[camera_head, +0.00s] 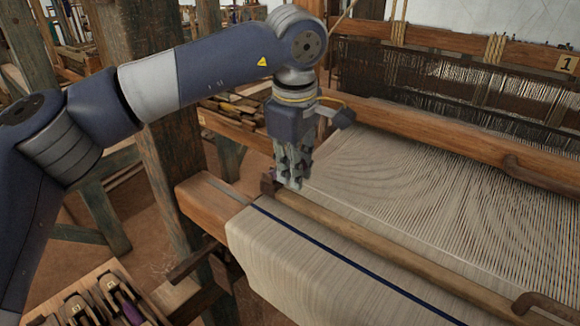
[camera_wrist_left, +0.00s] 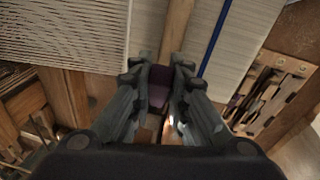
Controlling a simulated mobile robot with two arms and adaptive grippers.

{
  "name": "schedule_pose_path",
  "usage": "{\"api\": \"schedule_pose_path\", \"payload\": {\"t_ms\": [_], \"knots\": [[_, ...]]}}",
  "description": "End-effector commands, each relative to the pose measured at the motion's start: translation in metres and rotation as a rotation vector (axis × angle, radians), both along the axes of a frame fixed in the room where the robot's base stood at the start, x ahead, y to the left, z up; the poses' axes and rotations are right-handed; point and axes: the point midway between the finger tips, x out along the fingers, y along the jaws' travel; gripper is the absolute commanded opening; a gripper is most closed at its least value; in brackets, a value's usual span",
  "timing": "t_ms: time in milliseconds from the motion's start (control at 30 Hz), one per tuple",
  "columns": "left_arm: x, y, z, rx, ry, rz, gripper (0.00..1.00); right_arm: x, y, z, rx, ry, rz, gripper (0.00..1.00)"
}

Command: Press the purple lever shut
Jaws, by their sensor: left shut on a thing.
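My left gripper (camera_head: 292,180) points down at the left end of the wooden breast beam, beside the cloth's corner. In the left wrist view its two fingers (camera_wrist_left: 157,78) close on a dark purple lever (camera_wrist_left: 158,90), which sits between the fingertips at the end of a round wooden bar (camera_wrist_left: 178,28). In the head view the fingers hide most of the lever; only a small dark purple part (camera_head: 269,174) shows at their left. I cannot tell how far the lever is turned. My right gripper is in neither view.
Woven cloth (camera_head: 290,262) with a dark blue stripe hangs over the front beam, and pale warp threads (camera_head: 440,190) stretch behind the round bar. A wooden tray (camera_head: 70,297) with several shuttles stands at lower left. An upright post (camera_head: 170,150) rises close behind my arm.

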Motion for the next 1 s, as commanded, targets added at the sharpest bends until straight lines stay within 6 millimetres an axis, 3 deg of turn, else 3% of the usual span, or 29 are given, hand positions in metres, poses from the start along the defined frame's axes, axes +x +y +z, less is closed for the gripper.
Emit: {"api": "schedule_pose_path", "payload": {"t_ms": [300,800,833,900,1000], "knots": [[-0.0031,-0.0041,-0.0069,0.095,-0.068,-0.002,0.0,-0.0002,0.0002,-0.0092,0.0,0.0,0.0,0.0],[-0.0032,-0.0041,-0.0074,0.109,-0.078,-0.001,0.0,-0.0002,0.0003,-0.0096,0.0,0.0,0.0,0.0],[-0.0031,-0.0042,-0.0074,0.109,-0.078,-0.001,0.23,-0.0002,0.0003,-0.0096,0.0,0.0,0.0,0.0],[-0.0032,-0.0041,-0.0075,0.109,-0.078,-0.001,0.37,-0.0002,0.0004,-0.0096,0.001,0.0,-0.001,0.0],[-0.0031,-0.0041,-0.0076,0.109,-0.078,-0.001,0.37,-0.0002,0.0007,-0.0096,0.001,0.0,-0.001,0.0]]}}
